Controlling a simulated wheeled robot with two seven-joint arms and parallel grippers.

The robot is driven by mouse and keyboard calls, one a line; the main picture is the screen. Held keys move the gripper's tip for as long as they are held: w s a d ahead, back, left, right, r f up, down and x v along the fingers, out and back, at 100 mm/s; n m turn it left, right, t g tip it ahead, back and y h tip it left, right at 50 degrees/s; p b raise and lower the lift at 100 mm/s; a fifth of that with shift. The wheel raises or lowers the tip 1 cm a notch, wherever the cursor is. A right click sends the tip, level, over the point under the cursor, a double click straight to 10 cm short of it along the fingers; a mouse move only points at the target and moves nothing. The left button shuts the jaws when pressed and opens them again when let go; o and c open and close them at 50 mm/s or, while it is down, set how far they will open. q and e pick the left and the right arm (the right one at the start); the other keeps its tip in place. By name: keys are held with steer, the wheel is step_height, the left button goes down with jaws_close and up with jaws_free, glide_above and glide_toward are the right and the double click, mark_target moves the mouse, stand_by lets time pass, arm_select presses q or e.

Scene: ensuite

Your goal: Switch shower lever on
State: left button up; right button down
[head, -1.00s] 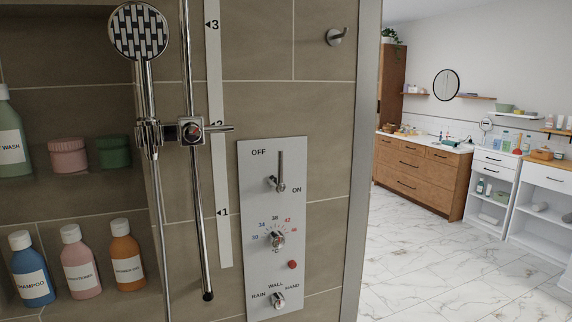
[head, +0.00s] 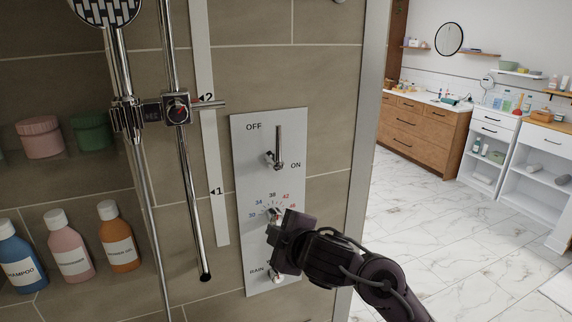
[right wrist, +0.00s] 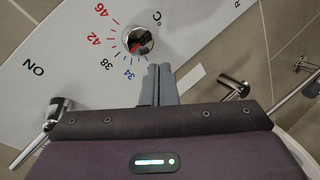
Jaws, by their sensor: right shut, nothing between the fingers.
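The chrome shower lever (head: 278,146) is on the upper part of the white control panel (head: 245,190). Its handle points straight up, with OFF printed at upper left and ON at lower right. In the right wrist view the lever (right wrist: 42,133) is at the left, apart from the fingers. My right gripper (head: 276,236) is in front of the panel, below the lever, by the temperature dial (head: 275,214). Its fingers (right wrist: 159,80) are shut and empty, with their tips close to the dial (right wrist: 138,41); contact cannot be told. My left gripper is out of view.
The mode knob (head: 277,277) is low on the panel, partly hidden by my gripper. A chrome shower rail (head: 186,180) with a side-projecting holder (head: 178,109) stands left of the panel. Bottles (head: 67,243) fill a niche at left. The marble floor at right is clear.

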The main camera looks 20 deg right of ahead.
mark_target(276, 145)
steer(key=s+a+r+n+t, duration=0.1)
steer(key=s+r+n+t, duration=0.1)
steer(key=r, duration=0.7)
steer(key=s+r+n+t, duration=0.2)
steer(key=s+r+n, duration=0.2)
steer(key=r, duration=0.6)
steer(key=shift+s+a+y+p, duration=0.35)
steer(key=shift+s+y, duration=0.05)
steer(key=shift+s, duration=0.05)
steer(key=w, duration=0.3)
steer(key=w+a+b, duration=0.1)
steer(key=w, duration=0.5)
steer(key=shift+w+a+b, duration=0.3)
steer(key=shift+w+b, duration=0.05)
steer(key=shift+b, duration=0.05)
steer(key=d, duration=0.1)
steer(key=d+p, duration=0.1)
steer(key=d, duration=0.2)
steer(key=shift+s+p, duration=0.25)
steer(key=shift+p, duration=0.1)
